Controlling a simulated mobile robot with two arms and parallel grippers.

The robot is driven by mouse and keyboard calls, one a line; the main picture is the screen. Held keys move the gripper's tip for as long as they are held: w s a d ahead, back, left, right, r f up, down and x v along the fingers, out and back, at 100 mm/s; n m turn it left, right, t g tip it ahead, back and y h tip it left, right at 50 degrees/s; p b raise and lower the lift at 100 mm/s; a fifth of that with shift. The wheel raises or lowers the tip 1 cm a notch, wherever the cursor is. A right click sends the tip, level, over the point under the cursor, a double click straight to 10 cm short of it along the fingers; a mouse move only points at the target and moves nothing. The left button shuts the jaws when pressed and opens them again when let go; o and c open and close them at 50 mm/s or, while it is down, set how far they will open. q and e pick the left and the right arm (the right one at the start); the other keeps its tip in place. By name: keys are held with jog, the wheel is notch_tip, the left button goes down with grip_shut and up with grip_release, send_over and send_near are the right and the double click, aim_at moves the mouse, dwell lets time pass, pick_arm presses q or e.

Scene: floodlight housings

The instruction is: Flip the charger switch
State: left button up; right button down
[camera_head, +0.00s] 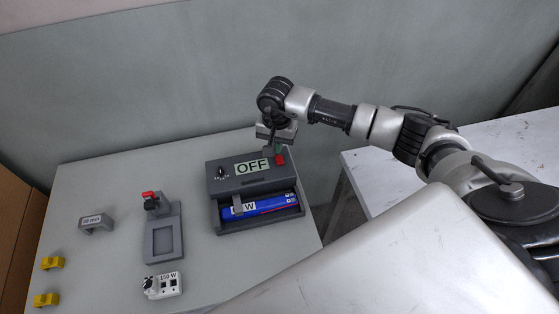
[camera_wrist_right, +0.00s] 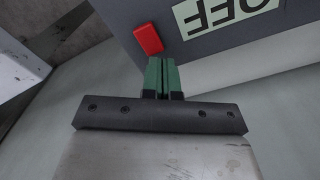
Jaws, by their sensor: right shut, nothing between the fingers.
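The charger (camera_head: 238,178) is a dark grey box on the table with a pale label reading OFF. A red switch (camera_head: 280,160) is at the right end of its top, and it also shows in the right wrist view (camera_wrist_right: 148,39). A blue battery (camera_head: 258,206) lies in the bay at the charger's front. My right gripper (camera_head: 275,146) is shut and empty at the charger's back right corner. In the right wrist view its green fingertips (camera_wrist_right: 161,75) are together, close to the red switch. I cannot tell whether they touch it. My left gripper is not in view.
A grey fixture with a red-handled clamp (camera_head: 163,232) stands left of the charger. A white 150 W block (camera_head: 163,285), a grey labelled bracket (camera_head: 96,222) and yellow pieces (camera_head: 51,263) lie further left and front. A second table (camera_head: 380,178) is at right, across a gap.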

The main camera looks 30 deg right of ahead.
jog(key=shift+f+b, duration=0.4)
jog(key=shift+f, duration=0.15)
notch_tip(320, 180, up, 7)
jog(key=p, duration=0.3)
jog(key=shift+p, duration=0.3)
dwell(0.4)
